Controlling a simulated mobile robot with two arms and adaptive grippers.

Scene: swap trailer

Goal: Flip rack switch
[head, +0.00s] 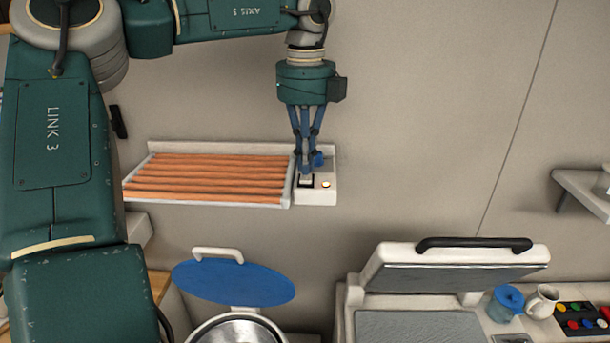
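The heated-looking rack (210,180) is on the wall, with orange bars in a pale frame. A white switch box (318,196) is at its right end, with a dark-edged rocker switch (306,182) and a small glowing amber light (326,184). My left gripper (306,170) points down at the switch, its blue fingers drawn together with nothing visible between them. The fingertips are at or just above the switch and hide its upper part; I cannot tell whether they touch. A small blue part (319,159) shows beside the fingers. My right gripper is not in view.
Below stand a pot with a raised blue lid (234,283) and an open press grill (455,268). A blue-topped jar (506,302), a white mug (541,301) and a panel of colored buttons (580,318) are at lower right.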

